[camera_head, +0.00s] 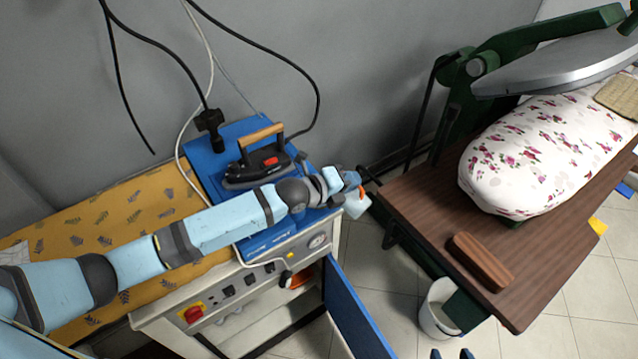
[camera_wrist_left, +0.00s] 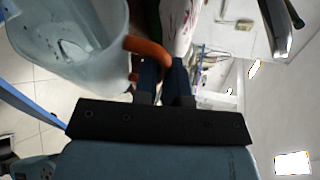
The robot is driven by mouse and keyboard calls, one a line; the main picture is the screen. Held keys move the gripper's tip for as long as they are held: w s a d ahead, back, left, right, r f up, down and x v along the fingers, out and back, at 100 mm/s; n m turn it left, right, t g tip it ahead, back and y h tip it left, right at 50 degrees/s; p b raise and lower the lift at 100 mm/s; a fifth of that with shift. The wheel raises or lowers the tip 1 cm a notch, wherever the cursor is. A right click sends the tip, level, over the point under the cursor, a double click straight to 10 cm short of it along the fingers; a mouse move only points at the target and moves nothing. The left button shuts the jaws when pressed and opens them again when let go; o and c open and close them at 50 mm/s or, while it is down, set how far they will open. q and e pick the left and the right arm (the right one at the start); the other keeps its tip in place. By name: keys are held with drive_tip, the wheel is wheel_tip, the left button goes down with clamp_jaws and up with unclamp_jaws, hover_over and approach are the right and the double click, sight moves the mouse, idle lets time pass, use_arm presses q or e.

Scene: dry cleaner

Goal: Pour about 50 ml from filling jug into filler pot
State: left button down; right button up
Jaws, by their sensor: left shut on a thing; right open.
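The pale, translucent filling jug (camera_head: 357,203) hangs at the end of my left arm, beyond the blue ironing station's right edge. In the left wrist view the jug (camera_wrist_left: 75,45) fills the upper left, and my left gripper (camera_wrist_left: 165,65) is shut on its orange handle (camera_wrist_left: 148,48). In the head view my left gripper (camera_head: 352,186) is small and partly hidden by the jug. I cannot tell the jug's tilt or its liquid level. Two dark blue fingertips of my right gripper (camera_head: 452,355) show apart at the bottom edge, empty. I cannot clearly identify the filler pot.
An iron (camera_head: 262,165) rests on the blue station top behind my left arm. An orange item (camera_head: 298,280) shows inside the station beside its open blue door (camera_head: 355,315). A white bucket (camera_head: 432,318) stands on the floor. A brown board (camera_head: 482,260) lies on the press table (camera_head: 425,205).

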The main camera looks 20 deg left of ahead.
sight(359, 205)
use_arm(q)
drive_tip(key=shift+f, duration=0.25)
drive_tip(key=shift+s+d+f+m+y+p, duration=0.25)
drive_tip(key=shift+d+f+m+y+p, duration=0.25)
drive_tip(key=shift+d+f+m+p, duration=0.15)
drive_tip(key=f+m, duration=0.1)
drive_tip(key=d+f+y, duration=0.1)
drive_tip(key=d+f+m+y, duration=0.1)
drive_tip(key=f, duration=0.1)
drive_tip(key=shift+s+d+m+t, duration=0.1)
drive_tip(key=shift+s+m+t, duration=0.25)
drive_tip(key=shift+s+t, duration=0.05)
drive_tip(key=s+d+f+m+t+y+b, duration=0.1)
drive_tip(key=s+d+f+m+y+b, duration=0.1)
drive_tip(key=d+f+m, duration=0.3)
wheel_tip(359, 205, down, 3)
drive_tip(key=shift+s+d+r+t+y, duration=0.2)
drive_tip(key=shift+d+t+y, duration=0.2)
drive_tip(key=shift+y, duration=0.4)
use_arm(e)
drive_tip(key=shift+s+a+f, duration=0.1)
drive_tip(key=shift+a+f, duration=0.1)
drive_tip(key=shift+f, duration=0.7)
use_arm(q)
drive_tip(key=shift+a+f, duration=0.1)
